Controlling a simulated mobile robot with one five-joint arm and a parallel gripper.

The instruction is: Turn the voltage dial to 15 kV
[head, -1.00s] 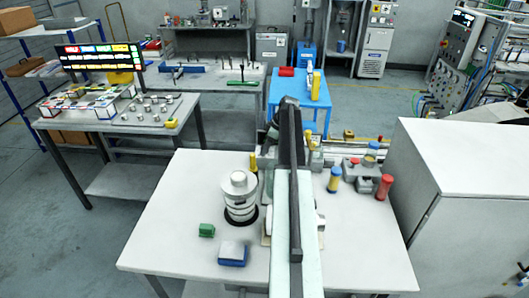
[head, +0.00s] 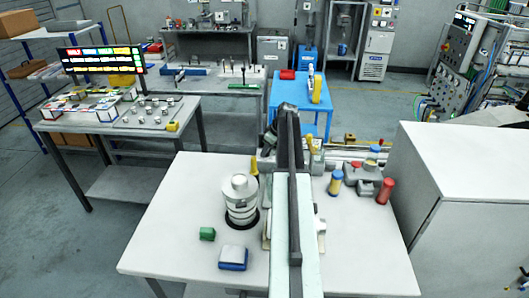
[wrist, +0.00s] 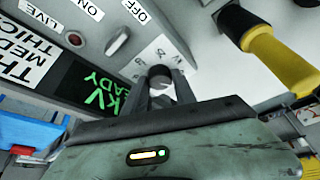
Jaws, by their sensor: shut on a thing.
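The voltage dial (wrist: 159,73) is a small round dark knob on a light plate with numbers around it, in the middle of the wrist view. My gripper (wrist: 160,82) is shut on the dial, with a finger on each side. The numbers are upside down and partly hidden, so I cannot read the setting. Beside it a dark display (wrist: 92,95) shows green letters, "kV" and "READY", partly cut off by my gripper. In the head view my arm covers the dial.
A switch (wrist: 117,40) with ON and OFF labels and a red lamp (wrist: 74,39) sit left of the dial. A yellow-and-black handle (wrist: 265,45) is close on the right. In the head view a white ringed cylinder (head: 240,205) stands on the table left of my arm.

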